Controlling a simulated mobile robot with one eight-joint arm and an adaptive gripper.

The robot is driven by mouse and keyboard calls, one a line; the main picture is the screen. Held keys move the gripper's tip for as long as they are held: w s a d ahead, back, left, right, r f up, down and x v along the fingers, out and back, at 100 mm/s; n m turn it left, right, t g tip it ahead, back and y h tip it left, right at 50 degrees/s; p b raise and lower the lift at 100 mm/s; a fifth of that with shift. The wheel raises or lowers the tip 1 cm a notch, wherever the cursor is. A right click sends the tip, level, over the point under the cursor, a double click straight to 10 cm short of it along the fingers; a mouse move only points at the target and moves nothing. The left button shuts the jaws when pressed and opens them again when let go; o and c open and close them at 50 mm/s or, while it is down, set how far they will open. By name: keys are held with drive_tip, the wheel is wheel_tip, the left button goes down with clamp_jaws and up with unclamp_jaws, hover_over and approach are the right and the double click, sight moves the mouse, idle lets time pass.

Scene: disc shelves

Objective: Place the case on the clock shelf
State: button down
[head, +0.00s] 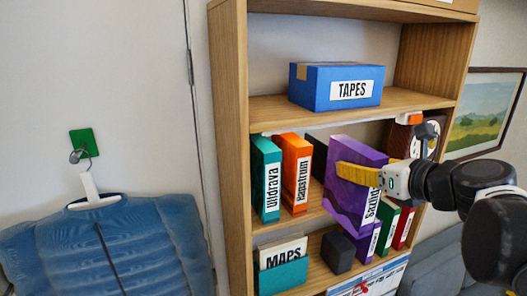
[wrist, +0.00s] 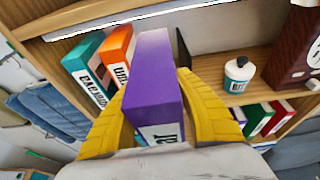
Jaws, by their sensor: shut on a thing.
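The purple case (head: 352,190), with a white label on its spine, is held upright and slightly turned in front of the middle shelf. My gripper (head: 360,173) has its yellow fingers shut on it; in the wrist view the case (wrist: 152,85) stands between both fingers (wrist: 155,112). The clock (head: 428,136), brown with a pale dial, is at the right end of the middle shelf, partly hidden by my arm. It also shows at the wrist view's right edge (wrist: 298,48). The clock shelf (head: 288,222) is partly hidden behind the held case.
A white bottle (wrist: 238,75) stands near the clock. Below are a green case (head: 402,222), a red case (head: 404,228) and a dark cube (head: 337,252).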

drive_tip(key=r+p+x, duration=0.2)
drive_tip(key=x, duration=1.2)
drive_tip(key=shift+w, duration=0.5)
drive_tip(key=c, duration=1)
unclamp_jaws()
drive_tip(key=shift+a, duration=0.1)
drive_tip(key=shift+r, duration=0.1)
drive_tip(key=shift+s, duration=0.1)
